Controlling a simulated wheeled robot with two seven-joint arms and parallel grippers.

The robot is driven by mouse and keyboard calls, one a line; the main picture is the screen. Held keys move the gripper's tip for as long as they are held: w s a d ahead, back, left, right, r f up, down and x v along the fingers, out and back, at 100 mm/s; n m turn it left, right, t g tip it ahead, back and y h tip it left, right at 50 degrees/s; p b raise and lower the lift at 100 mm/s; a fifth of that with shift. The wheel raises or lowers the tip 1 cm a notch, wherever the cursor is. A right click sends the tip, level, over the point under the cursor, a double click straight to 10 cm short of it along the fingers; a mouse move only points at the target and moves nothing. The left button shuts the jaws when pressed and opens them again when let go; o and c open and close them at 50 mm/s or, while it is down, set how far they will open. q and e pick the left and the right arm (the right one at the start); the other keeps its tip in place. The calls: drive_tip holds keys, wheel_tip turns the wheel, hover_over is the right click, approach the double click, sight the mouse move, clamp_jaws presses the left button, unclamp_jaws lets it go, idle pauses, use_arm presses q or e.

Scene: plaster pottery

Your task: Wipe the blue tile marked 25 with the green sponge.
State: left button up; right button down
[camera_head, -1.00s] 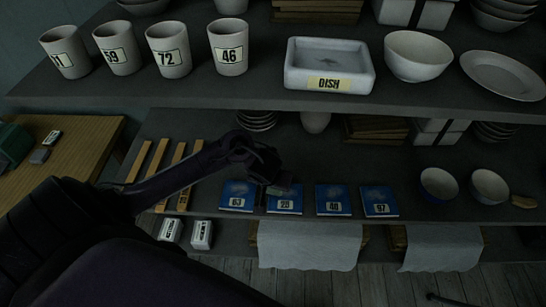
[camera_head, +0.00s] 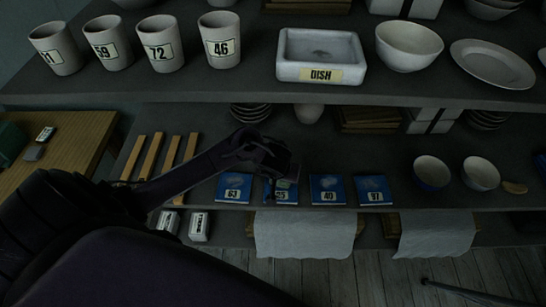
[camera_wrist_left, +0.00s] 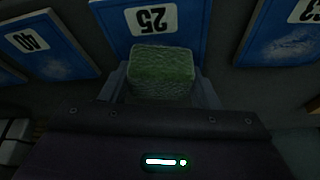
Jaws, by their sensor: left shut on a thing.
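The blue tile marked 25 (camera_head: 289,197) lies on the lower shelf, second from the left in a row of blue tiles. My left gripper (camera_head: 281,178) is over it in the head view and hides part of it and its label. In the left wrist view my left gripper (camera_wrist_left: 162,80) is shut on the green sponge (camera_wrist_left: 162,68), a finger on each side. The sponge overlaps the lower edge of tile 25 (camera_wrist_left: 188,25), whose number appears upside down. I cannot tell whether the sponge touches the tile. My right gripper is not in view.
Tile 63 (camera_head: 234,184) is left of tile 25; tiles 40 (camera_head: 327,185) and 97 (camera_head: 373,187) are to its right. Two bowls stand right on the lower shelf.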

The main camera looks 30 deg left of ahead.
sight(268, 183)
use_arm(q)
drive_tip(key=shift+w+d+f, duration=0.1)
drive_tip(key=shift+w+d, duration=0.4)
drive_tip(key=shift+d, duration=0.35)
drive_tip(key=shift+w+d+f, duration=0.1)
drive_tip(key=shift+w+d, duration=0.35)
drive_tip(key=shift+d, duration=0.35)
drive_tip(key=shift+d+p, duration=0.1)
drive_tip(key=shift+p, duration=0.35)
drive_tip(key=shift+s+a+p, duration=0.45)
drive_tip(key=shift+s+a, duration=0.05)
drive_tip(key=shift+a, duration=0.25)
drive_tip(key=shift+s+a+p, duration=0.45)
drive_tip(key=shift+a, duration=0.25)
drive_tip(key=shift+s+a, duration=0.1)
drive_tip(key=shift+a, duration=0.2)
drive_tip(key=shift+s+a+r+p, duration=0.1)
drive_tip(key=shift+s+a+p, duration=0.2)
drive_tip(key=shift+a+p, duration=0.15)
drive_tip(key=shift+s+a+p, duration=0.3)
drive_tip(key=shift+a, duration=0.2)
drive_tip(key=shift+s+a+p, duration=0.3)
drive_tip(key=shift+s+a, duration=0.05)
drive_tip(key=shift+a, duration=0.3)
